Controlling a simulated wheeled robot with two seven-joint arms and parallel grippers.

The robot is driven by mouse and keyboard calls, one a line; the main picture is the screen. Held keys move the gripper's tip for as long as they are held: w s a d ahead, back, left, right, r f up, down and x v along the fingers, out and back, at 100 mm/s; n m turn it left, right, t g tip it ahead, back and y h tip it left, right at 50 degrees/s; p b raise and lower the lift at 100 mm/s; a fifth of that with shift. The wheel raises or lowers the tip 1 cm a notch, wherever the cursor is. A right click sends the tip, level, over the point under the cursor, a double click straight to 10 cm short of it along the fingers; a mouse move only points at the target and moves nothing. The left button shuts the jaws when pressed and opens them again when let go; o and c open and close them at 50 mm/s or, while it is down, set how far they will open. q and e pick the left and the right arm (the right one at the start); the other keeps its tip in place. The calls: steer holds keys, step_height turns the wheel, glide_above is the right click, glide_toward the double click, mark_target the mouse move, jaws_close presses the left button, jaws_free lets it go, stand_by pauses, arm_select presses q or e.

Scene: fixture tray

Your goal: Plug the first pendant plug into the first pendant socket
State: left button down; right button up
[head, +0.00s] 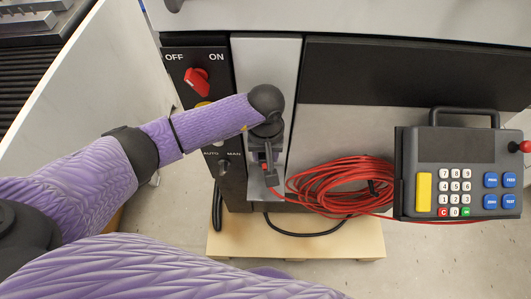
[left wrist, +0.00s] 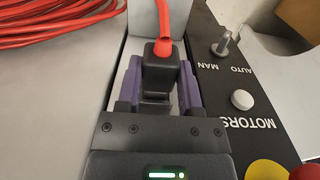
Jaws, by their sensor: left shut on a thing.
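The pendant plug (left wrist: 161,62) is a black block with a red cable leaving its end. In the left wrist view it sits between the two purple fingers of my left gripper (left wrist: 160,82), which is shut on it. In the head view my left gripper (head: 266,156) is over the light grey panel, and the plug (head: 271,180) shows just below it. I cannot make out the pendant socket; the gripper and plug may hide it, so I cannot tell whether the plug touches it. My right gripper is not in view.
A coil of red cable (head: 335,184) hangs right of the gripper, beside the pendant (head: 463,172) with its keypad. A dark switch panel (head: 196,62) with a red knob (head: 197,82) stands to the left. A wooden pallet (head: 235,240) lies below.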

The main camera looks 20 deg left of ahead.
arm_select(q)
steer(key=shift+w, duration=0.15)
steer(key=shift+c, duration=0.8)
jaws_free()
steer(key=shift+a, duration=0.1)
step_height(320, 180, up, 10)
steer(key=p, duration=0.2)
